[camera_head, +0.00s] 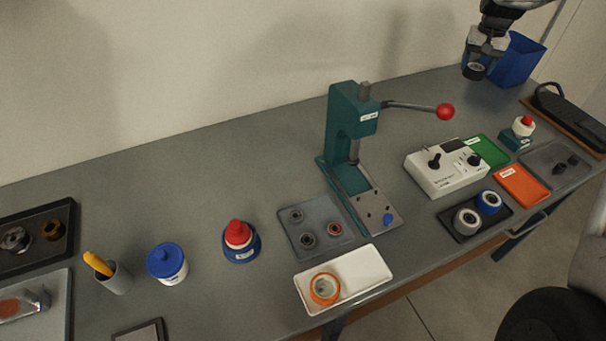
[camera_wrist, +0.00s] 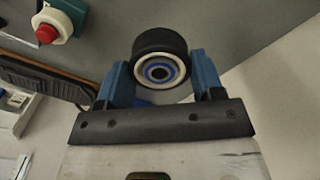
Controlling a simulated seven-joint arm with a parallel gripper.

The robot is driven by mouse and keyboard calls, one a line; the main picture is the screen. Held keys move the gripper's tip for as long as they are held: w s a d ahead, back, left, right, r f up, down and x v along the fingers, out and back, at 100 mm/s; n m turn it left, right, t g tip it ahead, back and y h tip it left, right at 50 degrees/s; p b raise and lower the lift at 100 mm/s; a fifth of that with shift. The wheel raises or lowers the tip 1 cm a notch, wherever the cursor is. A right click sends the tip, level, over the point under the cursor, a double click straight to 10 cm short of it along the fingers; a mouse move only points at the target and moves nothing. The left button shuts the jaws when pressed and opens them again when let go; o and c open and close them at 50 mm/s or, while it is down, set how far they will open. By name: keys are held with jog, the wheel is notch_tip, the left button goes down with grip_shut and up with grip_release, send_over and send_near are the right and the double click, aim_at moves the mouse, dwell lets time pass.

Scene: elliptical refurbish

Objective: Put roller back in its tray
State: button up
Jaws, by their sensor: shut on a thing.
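My gripper (camera_head: 478,63) is at the top right of the head view, raised above the far right of the bench. It is shut on a dark roller (camera_head: 474,71). In the wrist view my gripper (camera_wrist: 157,72) has its two blue fingers on either side of the roller (camera_wrist: 160,42), which has a black rim, a white ring and a blue inner ring. A black tray (camera_head: 449,226) near the front edge, far below and left of the gripper, holds a grey roller (camera_head: 467,221) and a blue-rimmed roller (camera_head: 489,202).
A blue bin (camera_head: 517,62) stands just right of the gripper. A green press (camera_head: 345,135) with a red-knobbed lever stands left.

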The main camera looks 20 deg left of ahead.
jog(key=s+a+r+n, duration=0.1)
jog(key=s+a+r, duration=0.55)
jog(key=a, duration=0.65)
jog(key=s+a+r+n, duration=0.2)
jog(key=s+a+r, duration=0.2)
jog(key=s+a, duration=0.75)
jog(key=s+a+r+n, duration=0.1)
jog(key=s+a+r, duration=0.45)
jog(key=a, duration=1.05)
jog(key=s+d+f+m, duration=0.1)
jog(key=s+d+f, duration=0.4)
jog(key=s+f, duration=0.4)
jog(key=s+d+f+m, duration=0.1)
jog(key=s+d+f, duration=0.5)
jog(key=s+f, duration=0.4)
jog(key=s+d+f+m, duration=0.2)
jog(key=s+d+f, duration=0.3)
jog(key=s+f, duration=0.4)
jog(key=shift+s+d+f, duration=0.15)
jog(key=shift+s, duration=0.65)
jog(key=shift+s+d+f, duration=0.1)
jog(key=shift+s+f, duration=0.05)
jog(key=shift+s, duration=0.6)
jog(key=shift+w, duration=0.1)
send_over(305, 191)
jog(key=shift+f, duration=0.75)
